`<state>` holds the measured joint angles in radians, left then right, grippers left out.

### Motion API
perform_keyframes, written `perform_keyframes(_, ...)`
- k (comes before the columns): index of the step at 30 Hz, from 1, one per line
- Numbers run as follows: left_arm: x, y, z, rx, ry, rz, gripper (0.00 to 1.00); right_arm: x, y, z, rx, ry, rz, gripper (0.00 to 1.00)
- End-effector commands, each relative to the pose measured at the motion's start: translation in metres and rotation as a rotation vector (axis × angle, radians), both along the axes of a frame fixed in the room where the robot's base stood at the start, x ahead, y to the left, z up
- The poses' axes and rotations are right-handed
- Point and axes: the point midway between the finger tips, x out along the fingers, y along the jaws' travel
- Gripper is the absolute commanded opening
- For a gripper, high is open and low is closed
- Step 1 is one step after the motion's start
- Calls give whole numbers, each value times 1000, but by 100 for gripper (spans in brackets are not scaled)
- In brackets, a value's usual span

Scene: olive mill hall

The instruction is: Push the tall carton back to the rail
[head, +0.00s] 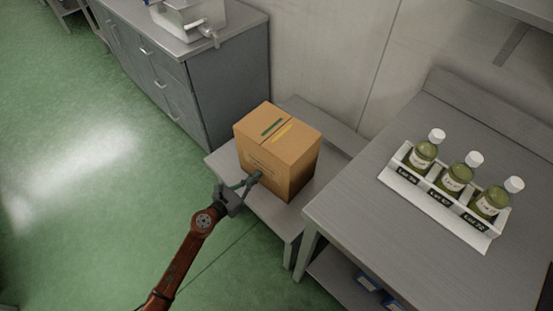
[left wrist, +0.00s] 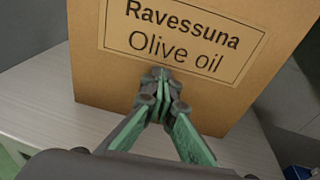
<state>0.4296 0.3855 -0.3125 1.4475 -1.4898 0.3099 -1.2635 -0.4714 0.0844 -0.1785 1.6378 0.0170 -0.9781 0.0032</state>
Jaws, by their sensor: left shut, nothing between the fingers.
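The tall carton (head: 277,150) is a brown cardboard box standing upright on a low grey bench (head: 283,221). Its top carries a green and a yellow strip. In the left wrist view the carton (left wrist: 240,90) fills most of the picture, with "Ravessuna Olive oil" printed on its face. My left gripper (head: 255,177) is shut and empty, its fingertips at the lower part of the carton's front face. In the left wrist view the fingertips (left wrist: 160,78) overlap the face just below the print; they look touching or very close. A grey rail (head: 325,125) runs along the bench's back, partly hidden behind the carton. My right gripper is not in view.
A higher grey table (head: 375,215) stands to the right, with a white rack (head: 440,212) of three green bottles. A grey drawer cabinet (head: 230,90) stands behind on the left, with a metal container (head: 190,15) on it. Green floor lies open at left.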

Motion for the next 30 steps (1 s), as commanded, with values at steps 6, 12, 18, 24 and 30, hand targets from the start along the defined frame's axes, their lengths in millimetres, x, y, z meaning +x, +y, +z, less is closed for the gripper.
perform_keyframes(6,8,-9,0,-1,0,-4,0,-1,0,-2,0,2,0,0)
perform_keyframes(12,15,-15,1,-1,0,-5,0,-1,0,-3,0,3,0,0)
perform_keyframes(18,23,-21,0,-1,0,-4,0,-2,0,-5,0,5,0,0)
perform_keyframes(24,31,-26,0,-1,-1,-3,0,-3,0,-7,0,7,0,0)
perform_keyframes(30,38,-33,1,-1,-2,-4,0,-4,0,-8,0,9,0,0)
